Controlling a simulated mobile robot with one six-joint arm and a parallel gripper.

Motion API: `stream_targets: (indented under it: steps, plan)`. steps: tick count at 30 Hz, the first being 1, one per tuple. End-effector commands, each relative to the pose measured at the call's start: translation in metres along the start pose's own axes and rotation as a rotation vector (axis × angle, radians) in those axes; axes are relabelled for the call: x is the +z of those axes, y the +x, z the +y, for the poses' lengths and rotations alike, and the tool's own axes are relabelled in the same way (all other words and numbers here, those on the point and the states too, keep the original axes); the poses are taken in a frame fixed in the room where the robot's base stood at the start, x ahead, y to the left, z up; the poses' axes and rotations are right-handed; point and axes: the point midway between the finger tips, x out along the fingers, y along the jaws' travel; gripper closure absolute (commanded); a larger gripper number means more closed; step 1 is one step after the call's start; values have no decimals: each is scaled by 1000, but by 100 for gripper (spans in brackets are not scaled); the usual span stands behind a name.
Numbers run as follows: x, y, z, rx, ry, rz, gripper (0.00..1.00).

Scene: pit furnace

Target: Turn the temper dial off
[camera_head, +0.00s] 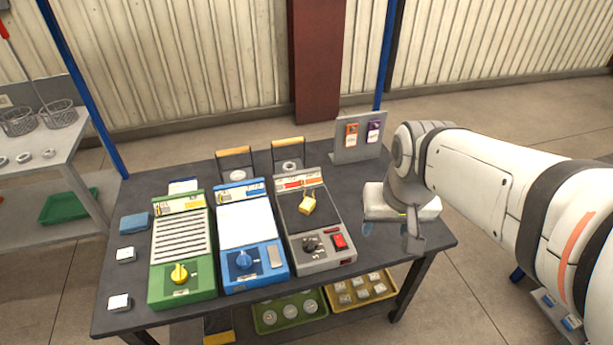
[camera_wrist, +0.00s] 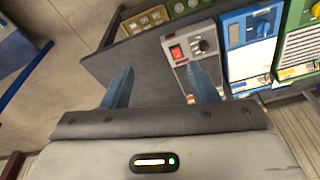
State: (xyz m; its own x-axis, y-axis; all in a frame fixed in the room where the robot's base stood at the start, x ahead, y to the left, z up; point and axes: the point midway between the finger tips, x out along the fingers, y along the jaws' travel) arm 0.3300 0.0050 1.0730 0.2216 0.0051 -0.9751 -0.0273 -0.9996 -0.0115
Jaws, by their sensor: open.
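Three control units stand side by side on a dark table, each with a dial; I cannot read which is the temper one. The green unit (camera_head: 203,270) has a yellow dial (camera_head: 179,273). The blue unit (camera_head: 263,222) has a blue dial (camera_head: 243,260). My gripper (camera_head: 392,236) is open and empty, over the table right of the grey unit. In the wrist view my gripper (camera_wrist: 159,68) has the grey unit's black dial (camera_wrist: 203,45) beyond its right finger.
A grey stand (camera_head: 358,148) with an orange and a purple tag is at the back right of the table. A blue block (camera_head: 134,223) and small white blocks lie at the left. Trays of parts (camera_head: 360,292) sit below. The table's right end is clear.

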Motion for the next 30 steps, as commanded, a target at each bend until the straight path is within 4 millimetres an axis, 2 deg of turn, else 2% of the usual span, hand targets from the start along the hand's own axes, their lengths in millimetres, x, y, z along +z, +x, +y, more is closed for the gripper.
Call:
stream_targets:
  steps: [1,5,9,15,18,23,30]
  plan:
    - [-12,18,-7,-3,4,-22,47]
    - [-46,58,-30,-8,30,-72,47]
    - [-78,111,-62,-5,61,-123,47]
    - [-106,187,-106,10,101,-183,47]
    - [-111,215,-122,18,116,-204,47]
    - [-115,239,-136,25,128,-218,47]
    - [-110,267,-138,28,132,-224,47]
